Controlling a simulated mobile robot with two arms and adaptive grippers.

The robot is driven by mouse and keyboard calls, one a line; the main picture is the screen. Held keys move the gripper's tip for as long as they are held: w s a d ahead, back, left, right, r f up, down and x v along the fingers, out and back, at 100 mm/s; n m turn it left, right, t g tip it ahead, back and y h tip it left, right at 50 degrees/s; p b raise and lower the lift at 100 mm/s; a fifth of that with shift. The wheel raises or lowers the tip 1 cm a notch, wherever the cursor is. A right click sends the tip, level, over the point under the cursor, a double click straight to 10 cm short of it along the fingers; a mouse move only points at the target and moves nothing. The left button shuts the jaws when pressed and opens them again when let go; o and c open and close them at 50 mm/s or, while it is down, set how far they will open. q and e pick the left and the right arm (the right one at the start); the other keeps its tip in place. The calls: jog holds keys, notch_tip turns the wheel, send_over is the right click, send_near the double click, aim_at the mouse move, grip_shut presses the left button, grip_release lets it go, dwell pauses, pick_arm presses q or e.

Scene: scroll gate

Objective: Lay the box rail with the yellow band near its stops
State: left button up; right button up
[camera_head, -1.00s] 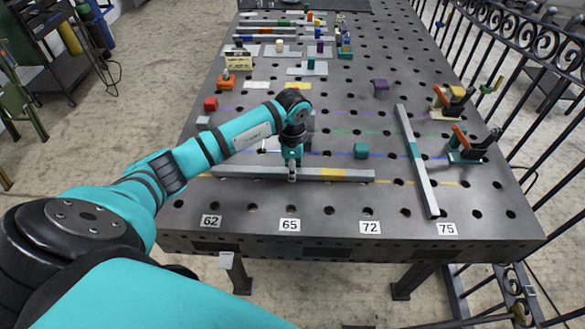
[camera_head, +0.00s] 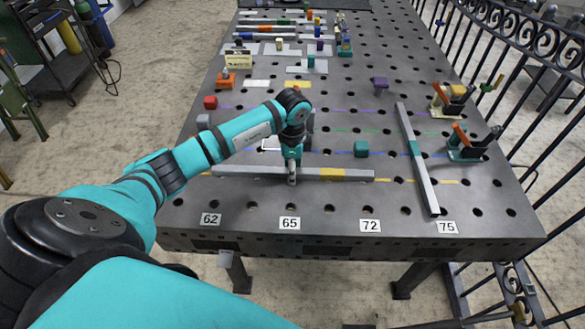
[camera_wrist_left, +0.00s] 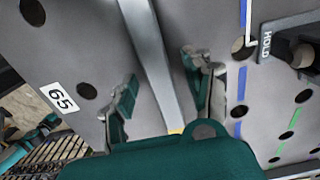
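The box rail with the yellow band (camera_head: 333,174) is a long grey bar lying across the near part of the table in the head view. My left gripper (camera_head: 292,182) is over this rail, left of its yellow band. In the left wrist view the rail (camera_wrist_left: 165,75) runs between the two spread fingers of my left gripper (camera_wrist_left: 163,85), with gaps visible at the sides. A bit of yellow shows by the gripper body. A teal block (camera_head: 361,149) stands behind the rail; I cannot tell which blocks are its stops. My right gripper is not in view.
A second grey rail with a teal band (camera_head: 416,152) lies lengthwise at right. Toggle clamps with orange handles (camera_head: 463,140) stand at the right edge. Red (camera_head: 210,103) and grey (camera_head: 203,122) blocks sit at left. Number labels (camera_head: 290,223) line the near edge, which is otherwise clear.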

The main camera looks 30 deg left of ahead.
pick_arm(q)
notch_tip(320, 180, up, 12)
dwell(0.6)
dwell(0.4)
